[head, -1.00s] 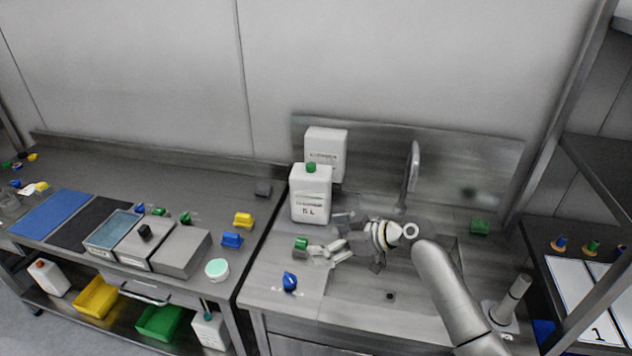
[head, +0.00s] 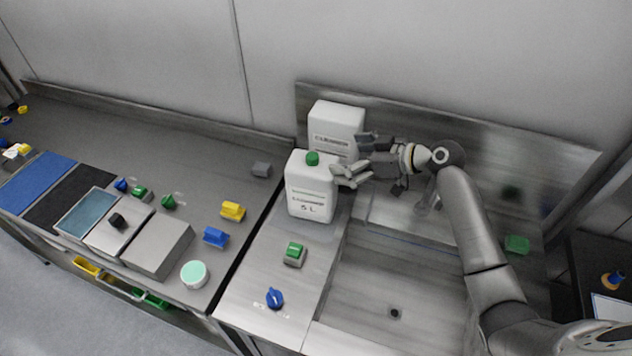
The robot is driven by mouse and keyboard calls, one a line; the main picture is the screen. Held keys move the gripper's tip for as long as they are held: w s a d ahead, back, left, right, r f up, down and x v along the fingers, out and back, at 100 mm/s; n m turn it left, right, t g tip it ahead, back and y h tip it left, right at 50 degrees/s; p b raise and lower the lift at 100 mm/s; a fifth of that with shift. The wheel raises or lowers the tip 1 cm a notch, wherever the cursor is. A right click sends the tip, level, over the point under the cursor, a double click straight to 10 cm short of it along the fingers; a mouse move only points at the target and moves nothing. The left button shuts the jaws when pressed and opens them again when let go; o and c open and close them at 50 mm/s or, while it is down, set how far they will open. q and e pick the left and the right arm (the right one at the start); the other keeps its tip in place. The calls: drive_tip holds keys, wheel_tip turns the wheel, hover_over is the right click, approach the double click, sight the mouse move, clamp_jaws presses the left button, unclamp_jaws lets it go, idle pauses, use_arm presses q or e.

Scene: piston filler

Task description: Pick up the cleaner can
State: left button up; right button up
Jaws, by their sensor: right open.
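The cleaner can is a white canister (head: 309,188) with a green cap and a "5 L" label. It stands upright on the steel counter left of the sink, in front of a white box-shaped dispenser (head: 336,124). My right gripper (head: 346,158) is open, with its fingers at the can's upper right side. One finger overlaps the can's right edge in the picture; I cannot tell if it touches. The other finger is behind it, in front of the dispenser. My left gripper is not in view.
A green-topped block (head: 294,254) and a blue knob (head: 274,298) are on the counter in front of the can. The sink (head: 400,285) lies to the right. Several small coloured blocks and steel containers are on the left table (head: 150,150).

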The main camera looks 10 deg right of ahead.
sight(317, 157)
drive_tip(key=b+x, duration=0.1)
drive_tip(key=x, duration=0.2)
drive_tip(key=shift+w+a+f, duration=0.15)
drive_tip(key=shift+w+a, duration=0.05)
drive_tip(key=shift+a, duration=0.15)
drive_tip(key=shift+w+a+f, duration=0.1)
drive_tip(key=shift+w+a, duration=0.05)
drive_tip(key=b+x, duration=0.1)
drive_tip(key=x, duration=0.3)
drive_tip(key=shift+w+a, duration=0.15)
drive_tip(key=shift+w+a+f, duration=0.1)
drive_tip(key=shift+w+a, duration=0.15)
drive_tip(key=shift+a, duration=0.05)
drive_tip(key=shift+d, duration=0.1)
drive_tip(key=shift+c, duration=0.4)
drive_tip(key=shift+s, duration=0.1)
drive_tip(key=c, duration=1.7)
drive_tip(key=shift+r, duration=0.25)
drive_tip(key=shift+c, duration=0.6)
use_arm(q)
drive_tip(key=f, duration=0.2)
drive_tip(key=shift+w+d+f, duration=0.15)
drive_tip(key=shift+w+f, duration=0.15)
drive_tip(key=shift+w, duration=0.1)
use_arm(e)
drive_tip(key=shift+f, duration=0.1)
drive_tip(key=shift+c, duration=0.2)
